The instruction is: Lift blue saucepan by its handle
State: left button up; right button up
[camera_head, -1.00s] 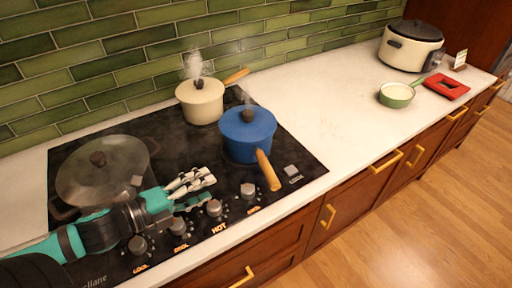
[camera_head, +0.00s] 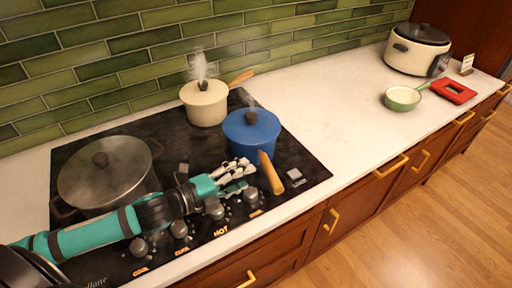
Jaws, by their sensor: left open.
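The blue saucepan (camera_head: 251,134) stands upright on the black cooktop, lid on, with a little steam above it. Its wooden handle (camera_head: 271,174) points toward the front edge of the cooktop. My left gripper (camera_head: 246,175) is open, just left of the handle, with its fingers pointing toward it. There seems to be a small gap between fingertips and handle; contact cannot be told for sure. My right gripper is out of view.
A steaming cream saucepan (camera_head: 206,106) stands behind the blue one. A large lidded pot (camera_head: 105,178) is at the left. Control knobs (camera_head: 180,229) line the front. The counter (camera_head: 340,110) to the right is mostly clear, with a green pan (camera_head: 402,98) farther off.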

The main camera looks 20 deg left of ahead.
aim_at(265, 169)
pick_arm(q)
jog(key=x, duration=0.2)
jog(key=shift+w+d, duration=0.15)
jog(key=shift+w, duration=0.15)
jog(key=shift+w+d+p, duration=0.3)
jog(key=shift+d+p, duration=0.05)
jog(key=shift+p, duration=0.25)
jog(key=x, duration=0.1)
jog(key=p+x, duration=0.1)
jog(key=x, duration=0.1)
jog(key=shift+w+d+r, duration=0.1)
jog(key=shift+d, duration=0.35)
jog(key=shift+w+d+f+p, duration=0.25)
jog(key=shift+w+d+p, duration=0.05)
jog(key=shift+w, duration=0.05)
jog(key=shift+s+a, duration=0.1)
jog(key=shift+c, duration=1)
grip_shut()
jog(key=shift+r, duration=0.15)
